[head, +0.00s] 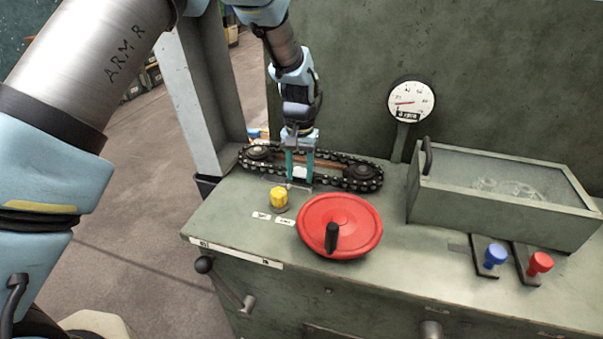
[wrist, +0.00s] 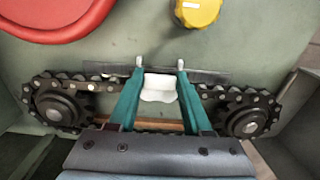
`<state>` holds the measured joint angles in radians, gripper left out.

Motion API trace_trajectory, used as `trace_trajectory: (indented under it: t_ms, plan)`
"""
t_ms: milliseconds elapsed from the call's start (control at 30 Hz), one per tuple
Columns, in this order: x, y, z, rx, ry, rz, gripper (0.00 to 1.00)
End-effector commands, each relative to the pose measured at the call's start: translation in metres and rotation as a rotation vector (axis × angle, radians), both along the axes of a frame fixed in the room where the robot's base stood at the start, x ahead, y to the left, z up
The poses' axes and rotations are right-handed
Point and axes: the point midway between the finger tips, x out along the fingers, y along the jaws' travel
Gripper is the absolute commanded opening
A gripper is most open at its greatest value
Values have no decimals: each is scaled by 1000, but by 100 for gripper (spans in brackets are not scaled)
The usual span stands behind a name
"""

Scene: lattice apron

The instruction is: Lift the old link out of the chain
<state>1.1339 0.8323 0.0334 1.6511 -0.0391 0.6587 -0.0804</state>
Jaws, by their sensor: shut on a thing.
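A dark roller chain (head: 340,158) loops around two sprockets on the bench; it also shows in the wrist view (wrist: 80,78). A pale, whitish link (wrist: 158,87) sits between the teal fingers of my gripper (wrist: 159,68), in line with the chain's near run. In the head view the link (head: 300,172) shows as a small white patch. My gripper (head: 300,182) points down over the middle of that run and is shut on the link. The fingers hide where the link meets the chain, so I cannot tell whether it is still joined.
A red handwheel (head: 340,226) and a yellow knob (head: 279,197) stand close in front of the chain. A lidded box (head: 500,195) is at the right, with blue (head: 495,254) and red (head: 540,262) knobs before it. A gauge (head: 410,101) stands behind. A grey post (head: 200,80) rises at left.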

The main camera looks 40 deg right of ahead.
Motion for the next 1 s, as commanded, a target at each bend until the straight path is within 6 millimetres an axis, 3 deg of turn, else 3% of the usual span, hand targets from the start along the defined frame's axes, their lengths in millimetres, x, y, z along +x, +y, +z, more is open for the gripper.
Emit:
trace_trajectory:
  t_ms: [267,700,1000]
  plan:
    - [0,-1,7,-2,0,0,0]
    - [1,-1,84,-3,-1,0,0]
    - [0,0,101,-1,1,0,0]
